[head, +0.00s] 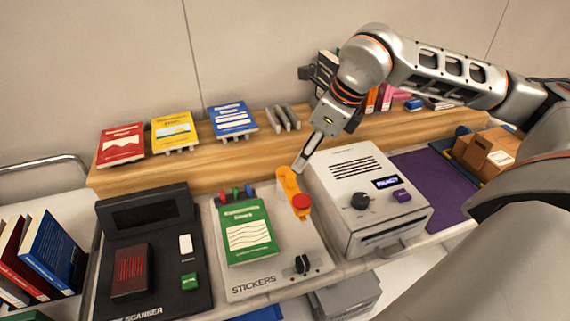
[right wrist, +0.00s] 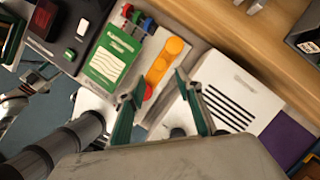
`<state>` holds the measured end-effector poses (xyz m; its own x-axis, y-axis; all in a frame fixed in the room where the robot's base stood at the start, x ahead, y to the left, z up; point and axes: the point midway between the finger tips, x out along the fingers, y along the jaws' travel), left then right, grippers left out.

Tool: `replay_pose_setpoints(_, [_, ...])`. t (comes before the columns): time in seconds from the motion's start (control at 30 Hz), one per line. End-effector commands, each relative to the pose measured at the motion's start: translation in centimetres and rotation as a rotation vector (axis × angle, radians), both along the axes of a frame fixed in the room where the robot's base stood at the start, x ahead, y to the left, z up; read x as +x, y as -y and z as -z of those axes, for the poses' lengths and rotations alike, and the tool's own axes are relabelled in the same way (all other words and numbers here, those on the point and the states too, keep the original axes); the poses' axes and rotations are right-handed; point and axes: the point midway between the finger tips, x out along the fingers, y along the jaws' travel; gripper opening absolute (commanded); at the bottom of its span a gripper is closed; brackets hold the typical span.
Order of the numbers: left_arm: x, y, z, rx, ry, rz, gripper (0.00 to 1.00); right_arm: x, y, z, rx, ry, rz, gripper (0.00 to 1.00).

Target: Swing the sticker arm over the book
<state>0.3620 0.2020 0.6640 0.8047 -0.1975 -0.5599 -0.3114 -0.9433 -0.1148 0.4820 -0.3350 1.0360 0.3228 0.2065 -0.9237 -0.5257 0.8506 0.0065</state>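The orange sticker arm (head: 290,186) with a red knob (head: 301,201) stands on the light STICKERS station (head: 284,262), right of the book. The green book (head: 247,234) lies face up on that station. My right gripper (head: 301,164) points down at the far end of the sticker arm. In the right wrist view its two fingers (right wrist: 155,94) are spread, with the orange arm (right wrist: 163,64) showing beyond them. The red knob is partly hidden there by the left finger. I cannot tell whether the fingers touch the arm.
A black scanner (head: 152,250) stands to the left. A white printer-like box (head: 366,200) stands close on the right. Red, green and blue pegs sit behind the book. A wooden shelf (head: 190,170) with displayed books runs along the back.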

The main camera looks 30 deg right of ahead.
Motion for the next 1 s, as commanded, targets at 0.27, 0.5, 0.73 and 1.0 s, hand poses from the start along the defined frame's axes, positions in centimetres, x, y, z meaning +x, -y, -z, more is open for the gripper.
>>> replay_pose_setpoints(0.27, [-0.1,0.0,0.0,0.000,-0.001,0.000,0.40,0.9,-0.4,2.7,-0.007,-0.002,0.003,0.35])
replay_pose_setpoints(0.5, [-0.1,0.0,-0.1,0.000,-0.001,0.000,0.40,2.1,-1.1,5.8,-0.006,0.000,0.004,0.35])
replay_pose_setpoints(0.73, [-0.1,0.0,-0.1,0.000,-0.001,0.000,0.40,2.5,-1.4,7.1,-0.005,0.001,0.004,0.35])
replay_pose_setpoints(1.0, [0.0,0.0,-0.1,0.000,-0.001,0.000,0.40,2.5,-1.4,7.1,-0.005,0.002,0.004,0.24])
